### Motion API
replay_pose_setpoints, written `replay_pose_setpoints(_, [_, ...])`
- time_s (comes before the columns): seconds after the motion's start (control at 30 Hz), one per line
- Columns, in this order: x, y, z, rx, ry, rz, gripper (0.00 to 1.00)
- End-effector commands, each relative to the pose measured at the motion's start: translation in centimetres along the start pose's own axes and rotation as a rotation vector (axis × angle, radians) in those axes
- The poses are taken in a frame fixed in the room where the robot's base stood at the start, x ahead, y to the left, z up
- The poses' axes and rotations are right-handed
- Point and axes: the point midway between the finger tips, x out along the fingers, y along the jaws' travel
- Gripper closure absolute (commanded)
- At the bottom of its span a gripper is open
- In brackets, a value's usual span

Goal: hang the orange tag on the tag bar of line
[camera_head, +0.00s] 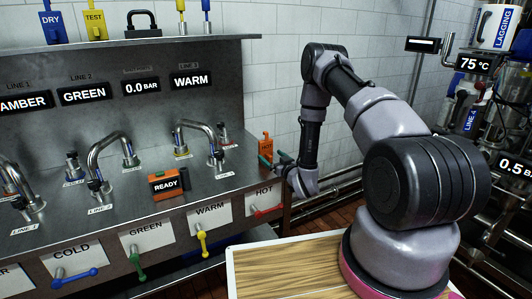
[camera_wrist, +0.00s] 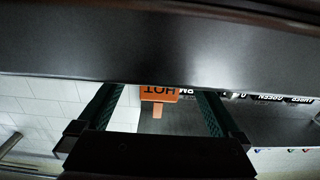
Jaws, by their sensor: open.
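The orange tag (camera_head: 267,149) stands at the right end of the steel counter, with dark lettering. In the wrist view the orange tag (camera_wrist: 158,93) reads HOT upside down and shows between my two green fingers. My gripper (camera_head: 275,162) is open at the counter's right edge, close beside the tag. I cannot tell whether the fingers reach around it or touch it. A blue DRY tag (camera_head: 52,24) and a yellow TEST tag (camera_head: 94,24) are on the top ledge. I cannot make out which part is the line's tag bar.
An orange READY box (camera_head: 169,184) sits mid-counter among curved steel taps (camera_head: 105,150). Coloured valve handles line the front, including the red one (camera_head: 267,210) under HOT. A wooden surface (camera_head: 285,268) lies in front.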

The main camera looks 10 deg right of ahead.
Motion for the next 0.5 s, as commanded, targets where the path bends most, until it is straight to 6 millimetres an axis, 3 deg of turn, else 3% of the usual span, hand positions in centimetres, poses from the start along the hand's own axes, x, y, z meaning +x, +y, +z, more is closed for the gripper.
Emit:
replay_pose_setpoints(0.2, [3.1, -0.3, 0.2, -0.002, 0.002, -0.002, 0.0])
replay_pose_setpoints(0.5, [3.8, -0.2, 0.2, 0.0, 0.0, 0.0, 0.0])
